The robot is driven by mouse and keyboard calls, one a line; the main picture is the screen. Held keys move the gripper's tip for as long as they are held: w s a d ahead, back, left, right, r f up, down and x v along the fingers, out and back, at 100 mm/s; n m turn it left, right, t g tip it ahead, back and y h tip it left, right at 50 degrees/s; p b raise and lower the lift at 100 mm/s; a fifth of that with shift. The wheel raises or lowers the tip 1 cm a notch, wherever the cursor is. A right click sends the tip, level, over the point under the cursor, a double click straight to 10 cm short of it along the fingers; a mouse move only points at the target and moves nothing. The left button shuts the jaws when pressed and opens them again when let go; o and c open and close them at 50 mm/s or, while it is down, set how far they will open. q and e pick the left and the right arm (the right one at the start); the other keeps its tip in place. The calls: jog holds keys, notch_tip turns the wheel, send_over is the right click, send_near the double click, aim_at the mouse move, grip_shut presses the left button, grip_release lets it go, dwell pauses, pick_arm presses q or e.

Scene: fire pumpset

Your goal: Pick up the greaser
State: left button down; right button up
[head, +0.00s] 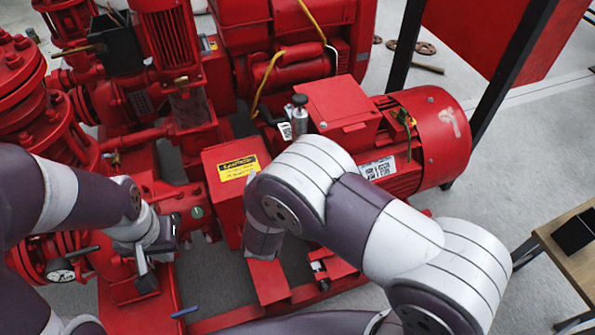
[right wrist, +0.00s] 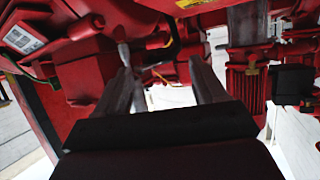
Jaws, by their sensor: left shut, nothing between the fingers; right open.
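A small silvery cylinder with a dark top (head: 299,115), which looks like the greaser, stands upright beside the red motor housing in the head view. In the right wrist view a thin grey piece (right wrist: 123,54) shows near the left fingertip; I cannot tell whether it is the same thing. My right gripper (right wrist: 160,72) is open, with its fingers pointing into the red machinery; in the head view my own arm hides it. My left gripper (head: 150,272) is shut and empty, low over the red pump parts at the left, well away from the silvery cylinder.
The red motor (head: 436,140) and pumps crowd the scene. A box with a yellow label (head: 238,168) and a pressure gauge (head: 60,270) are near my arms. A blue-handled lever (head: 185,312) lies low. A wooden table (head: 575,262) stands right.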

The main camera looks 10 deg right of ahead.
aim_at(302, 112)
jog(key=w+d+r+m+t+h, duration=0.1)
jog(key=d+r+m+t+h, duration=0.2)
jog(key=d+r+h, duration=0.35)
jog(key=shift+y, duration=0.65)
jog(key=b+x, duration=0.1)
jog(key=x, duration=0.2)
jog(key=a+r+b+x, duration=0.1)
jog(key=x, duration=0.3)
jog(key=b+x, duration=0.2)
jog(key=x, duration=0.2)
jog(key=shift+w+a+r, duration=0.2)
jog(key=shift+w+r, duration=0.1)
jog(key=shift+w, duration=0.15)
jog(key=shift+w+d, duration=0.1)
jog(key=shift+w, duration=0.15)
pick_arm(q)
notch_tip(302, 112, down, 3)
jog(key=shift+f, duration=0.1)
pick_arm(e)
jog(key=shift+r, duration=0.15)
